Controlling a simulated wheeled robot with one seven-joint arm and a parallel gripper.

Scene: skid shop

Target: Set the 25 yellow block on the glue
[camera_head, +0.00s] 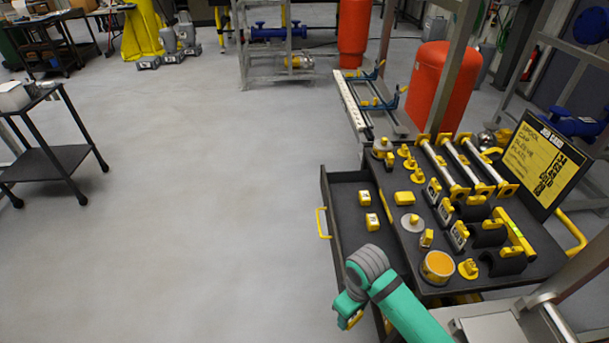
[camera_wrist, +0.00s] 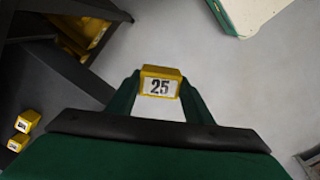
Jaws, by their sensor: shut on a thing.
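The yellow block with a white label reading 25 (camera_wrist: 161,82) is gripped between my gripper's (camera_wrist: 160,100) two green fingers in the wrist view. In the head view my gripper (camera_head: 348,312) hangs to the left of the tool cart's front, low beside the open drawer. A bit of the yellow block (camera_head: 355,319) shows under it. A round tin with an orange-yellow top (camera_head: 438,265) stands on the cart's near edge, right of my gripper and apart from it. I cannot read its label, so I cannot tell whether it is the glue.
The open drawer (camera_head: 345,184) holds two more yellow blocks (camera_head: 364,198) (camera_head: 372,222). The cart top carries several yellow parts, grey discs and long rollers (camera_head: 440,165). A yellow-and-black sign (camera_head: 540,160) stands at its right. The floor (camera_head: 210,190) to the left is clear.

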